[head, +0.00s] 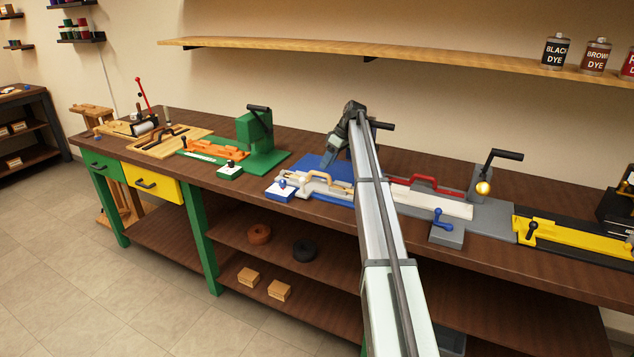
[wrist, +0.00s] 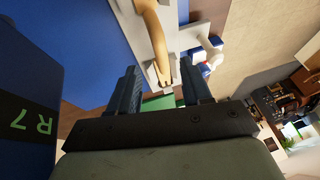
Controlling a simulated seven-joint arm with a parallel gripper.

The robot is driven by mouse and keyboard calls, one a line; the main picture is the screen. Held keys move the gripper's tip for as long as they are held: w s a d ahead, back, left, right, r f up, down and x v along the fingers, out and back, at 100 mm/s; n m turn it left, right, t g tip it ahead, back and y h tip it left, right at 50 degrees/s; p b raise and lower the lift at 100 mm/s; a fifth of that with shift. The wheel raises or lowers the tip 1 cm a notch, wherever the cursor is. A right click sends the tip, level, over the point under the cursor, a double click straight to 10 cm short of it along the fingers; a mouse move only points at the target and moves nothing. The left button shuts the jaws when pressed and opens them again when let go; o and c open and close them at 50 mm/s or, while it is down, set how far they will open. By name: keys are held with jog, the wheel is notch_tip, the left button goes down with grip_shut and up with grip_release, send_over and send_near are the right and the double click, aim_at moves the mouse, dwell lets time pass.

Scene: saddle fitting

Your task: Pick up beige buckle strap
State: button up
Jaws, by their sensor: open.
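The beige buckle strap (head: 320,176) lies in the pale grey fixture (head: 337,197) on the blue base of the bench station. In the wrist view the strap (wrist: 152,32) runs down from the top edge, and its near end appears between my fingers. My gripper (head: 328,157) is over the blue station, pointing down. In the wrist view my gripper (wrist: 158,68) is open, with one dark finger on each side of the strap's end. I cannot tell whether either finger touches it.
A green press (head: 255,135) stands to the left of the blue station. A wooden shelf (head: 375,52) hangs above the bench.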

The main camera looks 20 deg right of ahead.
aim_at(320, 174)
jog(key=shift+x, duration=3.45)
jog(key=shift+a+r, duration=0.1)
jog(key=shift+a, duration=0.05)
grip_shut()
